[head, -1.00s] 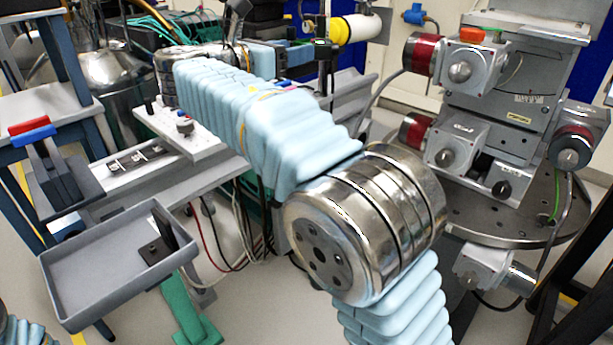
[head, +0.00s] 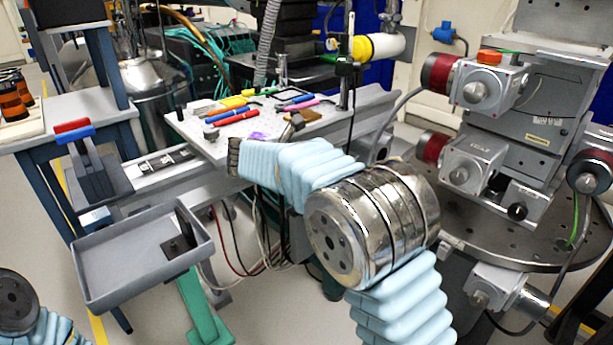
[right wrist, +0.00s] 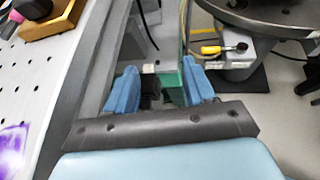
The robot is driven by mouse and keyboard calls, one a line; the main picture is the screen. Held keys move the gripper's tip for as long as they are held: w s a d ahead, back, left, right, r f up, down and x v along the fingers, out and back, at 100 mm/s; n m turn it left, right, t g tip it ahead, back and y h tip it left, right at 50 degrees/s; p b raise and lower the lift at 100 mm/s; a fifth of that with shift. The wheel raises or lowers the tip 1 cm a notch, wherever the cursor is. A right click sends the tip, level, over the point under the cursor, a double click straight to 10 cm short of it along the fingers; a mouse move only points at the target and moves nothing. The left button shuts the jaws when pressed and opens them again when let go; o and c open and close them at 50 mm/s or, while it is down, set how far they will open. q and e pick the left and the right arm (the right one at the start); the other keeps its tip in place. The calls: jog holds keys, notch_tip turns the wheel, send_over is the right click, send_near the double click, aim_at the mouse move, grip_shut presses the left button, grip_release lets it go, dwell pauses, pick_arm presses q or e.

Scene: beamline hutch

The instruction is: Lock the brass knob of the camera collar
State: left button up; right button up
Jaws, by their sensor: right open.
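I cannot make out the brass knob or the camera collar in either view. A dark upright post with a black clamp (head: 344,68) stands at the back right of the white perforated plate (head: 210,146). My right arm reaches to the plate's front edge in the head view, and its gripper is hidden there behind the arm. In the right wrist view my right gripper (right wrist: 160,86) has its two blue fingers apart, with nothing between them, over the gap beside the plate. My left gripper is not in view; only part of my left arm shows at the lower left.
Several coloured pens (head: 232,117) lie on the plate. A brown block (right wrist: 52,18) sits at its edge in the wrist view. A grey tray (head: 140,268) stands at the left front. Red-and-grey motor stages (head: 487,80) and a round perforated table (head: 520,240) stand at the right.

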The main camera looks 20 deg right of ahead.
jog(key=shift+y, duration=0.5)
jog(key=shift+a+f, duration=0.2)
jog(key=shift+f, duration=2.05)
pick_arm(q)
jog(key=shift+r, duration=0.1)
